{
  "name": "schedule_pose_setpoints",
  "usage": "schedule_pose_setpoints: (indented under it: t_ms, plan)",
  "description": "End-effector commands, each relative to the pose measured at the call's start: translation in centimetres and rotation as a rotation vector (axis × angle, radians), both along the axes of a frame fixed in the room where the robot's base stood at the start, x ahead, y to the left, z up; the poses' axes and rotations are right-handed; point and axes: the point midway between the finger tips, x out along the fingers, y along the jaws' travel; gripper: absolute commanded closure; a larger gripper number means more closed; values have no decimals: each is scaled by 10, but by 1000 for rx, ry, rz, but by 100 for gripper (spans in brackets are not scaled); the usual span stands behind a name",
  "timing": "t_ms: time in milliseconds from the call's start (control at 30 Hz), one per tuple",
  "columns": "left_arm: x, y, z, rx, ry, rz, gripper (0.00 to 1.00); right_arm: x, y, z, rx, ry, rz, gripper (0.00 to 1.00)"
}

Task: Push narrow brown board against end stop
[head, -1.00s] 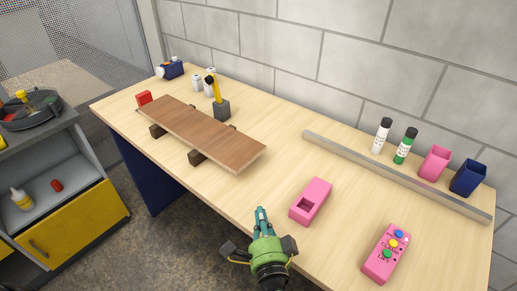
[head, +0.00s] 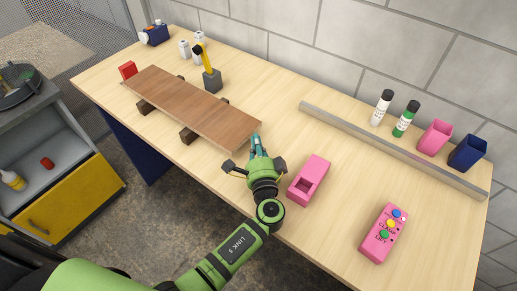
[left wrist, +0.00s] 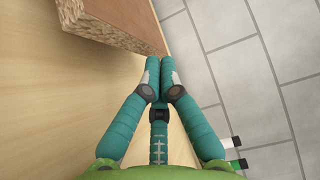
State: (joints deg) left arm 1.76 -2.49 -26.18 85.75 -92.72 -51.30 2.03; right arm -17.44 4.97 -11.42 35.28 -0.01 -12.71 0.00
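The brown board (head: 190,108) lies flat across two dark supports (head: 189,134), running from the far left toward the middle of the table. My right gripper is not in view.
A pink holder (head: 309,180) is close to the right of my left gripper. A dark block with a yellow tool (head: 212,80) stands behind the board. A metal rail (head: 390,145), bottles and cups are at the back right. A pink button box (head: 383,234) is at the front right.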

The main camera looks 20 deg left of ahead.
Motion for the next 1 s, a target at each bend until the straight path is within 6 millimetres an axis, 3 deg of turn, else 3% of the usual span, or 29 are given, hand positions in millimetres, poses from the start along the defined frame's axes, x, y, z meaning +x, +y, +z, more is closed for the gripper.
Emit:
schedule_pose_setpoints:
  t_ms: [133,433,733,1000]
  plan:
    - [4,2,0,0,0,1,100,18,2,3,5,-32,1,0]
    - [5,5,-1,1,0,2,100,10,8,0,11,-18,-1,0]
    - [22,56,-2,3,-2,5,100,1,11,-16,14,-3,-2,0]
    - [25,66,0,3,-1,8,100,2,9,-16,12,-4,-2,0]
